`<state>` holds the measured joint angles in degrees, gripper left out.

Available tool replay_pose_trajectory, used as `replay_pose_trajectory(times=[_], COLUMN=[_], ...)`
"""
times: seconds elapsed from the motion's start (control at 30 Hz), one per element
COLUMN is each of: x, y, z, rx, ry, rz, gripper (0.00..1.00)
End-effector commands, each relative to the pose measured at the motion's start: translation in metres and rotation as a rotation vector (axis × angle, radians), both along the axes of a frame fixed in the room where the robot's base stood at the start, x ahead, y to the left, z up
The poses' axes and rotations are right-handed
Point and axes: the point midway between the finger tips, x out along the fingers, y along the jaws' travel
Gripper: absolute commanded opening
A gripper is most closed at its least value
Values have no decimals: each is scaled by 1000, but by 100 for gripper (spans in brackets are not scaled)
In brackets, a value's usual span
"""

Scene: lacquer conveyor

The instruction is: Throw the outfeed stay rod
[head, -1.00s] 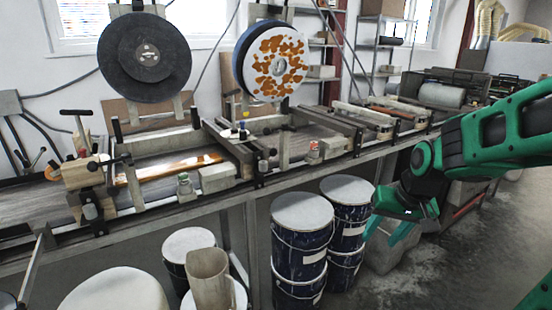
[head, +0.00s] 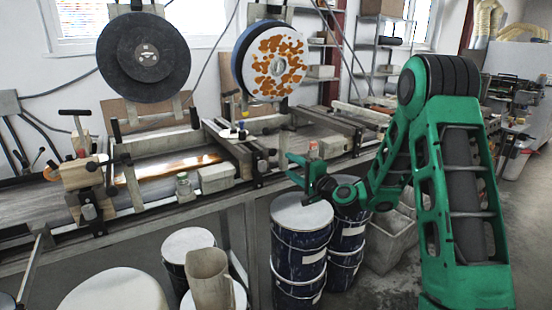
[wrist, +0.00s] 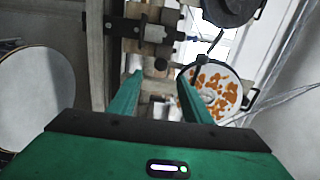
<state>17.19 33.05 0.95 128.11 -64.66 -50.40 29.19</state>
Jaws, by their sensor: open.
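My gripper (head: 291,168) is open and empty, its green fingers pointing left just in front of the conveyor's near rail, above the blue drums. In the wrist view its two fingers (wrist: 158,78) stand apart. Beyond their tips is a dark bracket with a black knob (wrist: 160,64). No part is clearly marked as the outfeed stay rod. Candidates are a slanted grey rod (head: 34,262) at the lower left, and the black-handled crossbar clamp (head: 240,145) at mid-conveyor. I cannot tell which it is. Nothing is between the fingers.
The conveyor (head: 225,197) runs across the view. A black disc (head: 145,58) and an orange-spotted disc (head: 275,62) stand above it. Blue drums (head: 300,240) and a beige jug (head: 208,278) stand below. Floor is open at right.

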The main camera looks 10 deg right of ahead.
Motion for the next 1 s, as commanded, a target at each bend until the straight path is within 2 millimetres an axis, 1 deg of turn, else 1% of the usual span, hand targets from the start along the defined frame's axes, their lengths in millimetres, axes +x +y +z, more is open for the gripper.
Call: replay_pose_trajectory(times=[0.17,0.27,0.5,0.7,0.83,1.0], x=[11,23,63,90,101,105], y=[0,5,19,27,30,32], z=[0,1,1,0,0,0], rx=[32,28,27,27,27,28], ry=[-8,-10,-11,-9,-9,-9], rz=[-14,-12,-11,-12,-13,-13], gripper=[44,44,44,44,44,44])
